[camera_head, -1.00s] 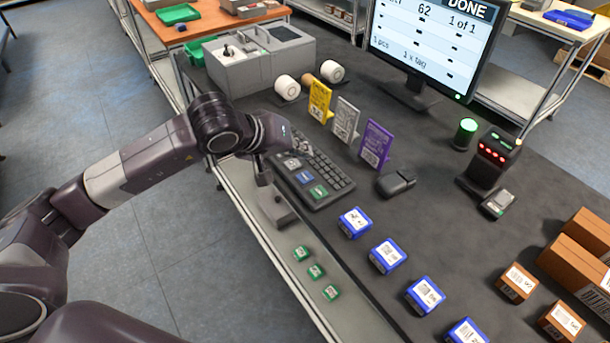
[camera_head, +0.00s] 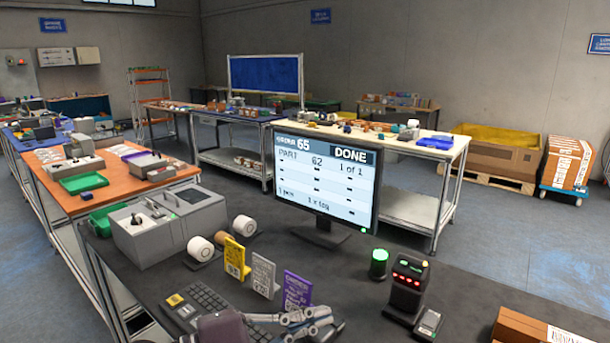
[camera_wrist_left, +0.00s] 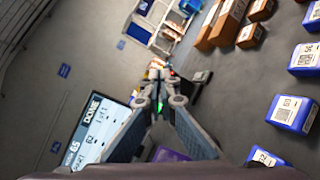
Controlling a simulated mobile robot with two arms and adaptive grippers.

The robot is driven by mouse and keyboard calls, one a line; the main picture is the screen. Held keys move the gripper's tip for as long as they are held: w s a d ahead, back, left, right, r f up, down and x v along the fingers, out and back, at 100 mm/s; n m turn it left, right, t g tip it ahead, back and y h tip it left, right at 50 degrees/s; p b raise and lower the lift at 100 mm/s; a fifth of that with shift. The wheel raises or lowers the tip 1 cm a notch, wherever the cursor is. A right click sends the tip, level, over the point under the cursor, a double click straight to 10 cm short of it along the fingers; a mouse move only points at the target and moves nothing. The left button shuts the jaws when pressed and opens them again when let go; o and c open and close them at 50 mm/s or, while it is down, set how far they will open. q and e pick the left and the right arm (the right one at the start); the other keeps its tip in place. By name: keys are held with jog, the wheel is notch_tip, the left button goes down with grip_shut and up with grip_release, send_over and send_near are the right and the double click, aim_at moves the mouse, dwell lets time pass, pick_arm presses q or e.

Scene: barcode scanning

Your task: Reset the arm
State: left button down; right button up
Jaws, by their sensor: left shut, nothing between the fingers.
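My left gripper (camera_head: 326,319) is at the bottom edge of the head view, above the dark bench, near the keyboard (camera_head: 213,309) and the purple tag card (camera_head: 297,290). Its fingers are shut with nothing between them; they also show in the left wrist view (camera_wrist_left: 160,101). The arm behind it is mostly cut off by the frame. The monitor (camera_head: 326,181) behind reads DONE. My right gripper is in neither view.
A black scanner stand (camera_head: 407,284) and a green-lit lamp (camera_head: 378,262) stand on the bench to the right. A brown carton (camera_head: 530,328) is at lower right. Several blue boxes (camera_wrist_left: 291,112) show in the wrist view. A grey machine (camera_head: 165,228) stands left.

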pick_arm(q)
notch_tip(320, 180, up, 8)
jog(key=a+n+t+h, duration=0.25)
jog(key=n+t, duration=0.35)
jog(key=n, duration=0.5)
jog(key=w+a+n+t+y, duration=0.3)
jog(key=a+n+t+y, duration=0.5)
jog(key=n, duration=0.7)
jog(key=a+f+n+g+y, duration=0.6)
jog(key=a+f+n+y, duration=0.8)
jog(key=f+n, duration=0.65)
jog(key=s+a+f+n+g+h, duration=0.1)
jog(key=s+f+n+g+h, duration=0.1)
jog(key=s+f+n+g, duration=0.8)
jog(key=s+d+f+n+g+h, duration=0.1)
jog(key=s+d+f, duration=0.1)
jog(key=s+f, duration=0.45)
jog(key=s+d+f+n+g+h, duration=0.15)
jog(key=s+f, duration=0.25)
jog(key=s, duration=0.5)
notch_tip(320, 180, down, 25)
jog(key=m+g, duration=0.1)
jog(key=s+a+f+g, duration=0.1)
jog(key=s+a+f, duration=0.1)
jog(key=s+f, duration=1.5)
jog(key=shift+s+a+y, duration=0.4)
jog(key=shift+s, duration=0.1)
